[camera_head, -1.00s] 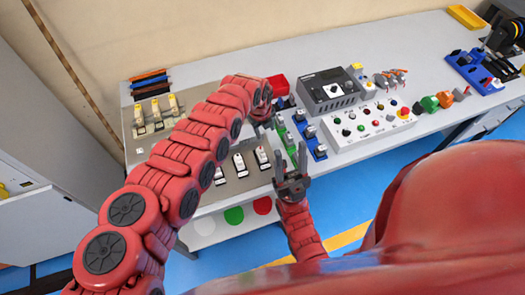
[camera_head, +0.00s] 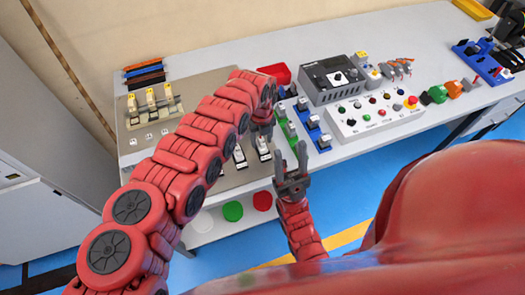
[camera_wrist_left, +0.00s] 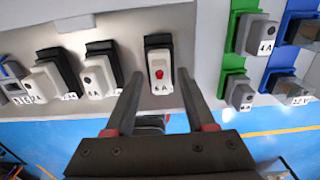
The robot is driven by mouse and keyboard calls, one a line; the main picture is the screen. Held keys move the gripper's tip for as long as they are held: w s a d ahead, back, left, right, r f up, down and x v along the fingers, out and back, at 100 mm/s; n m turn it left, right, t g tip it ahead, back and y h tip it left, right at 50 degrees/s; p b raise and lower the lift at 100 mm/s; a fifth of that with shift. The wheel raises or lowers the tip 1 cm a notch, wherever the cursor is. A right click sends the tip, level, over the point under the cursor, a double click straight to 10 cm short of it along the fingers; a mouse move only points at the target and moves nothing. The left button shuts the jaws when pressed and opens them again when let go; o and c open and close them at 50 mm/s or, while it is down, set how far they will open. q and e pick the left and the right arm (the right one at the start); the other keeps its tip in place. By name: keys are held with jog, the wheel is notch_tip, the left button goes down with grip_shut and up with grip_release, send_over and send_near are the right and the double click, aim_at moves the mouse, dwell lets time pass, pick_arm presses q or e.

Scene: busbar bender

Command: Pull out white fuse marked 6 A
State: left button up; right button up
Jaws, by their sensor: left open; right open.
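The white fuse marked 6 A (camera_wrist_left: 160,68) has a red dot and sits upright in a black holder on the grey panel. In the left wrist view it shows between the two fingers of my left gripper (camera_wrist_left: 159,76), which is open; contact cannot be told. In the head view my left gripper (camera_head: 262,135) is above the rightmost fuse of the front row (camera_head: 263,148), partly covering it. My right gripper (camera_head: 291,170) is open and empty in front of the table edge.
Other white fuses (camera_wrist_left: 98,75) in black holders stand to the left. A control box with coloured buttons (camera_head: 375,117) lies further right.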

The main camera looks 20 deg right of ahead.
pick_arm(q)
jog(key=shift+f, duration=0.3)
jog(key=shift+b, duration=0.4)
grip_shut()
dwell(0.3)
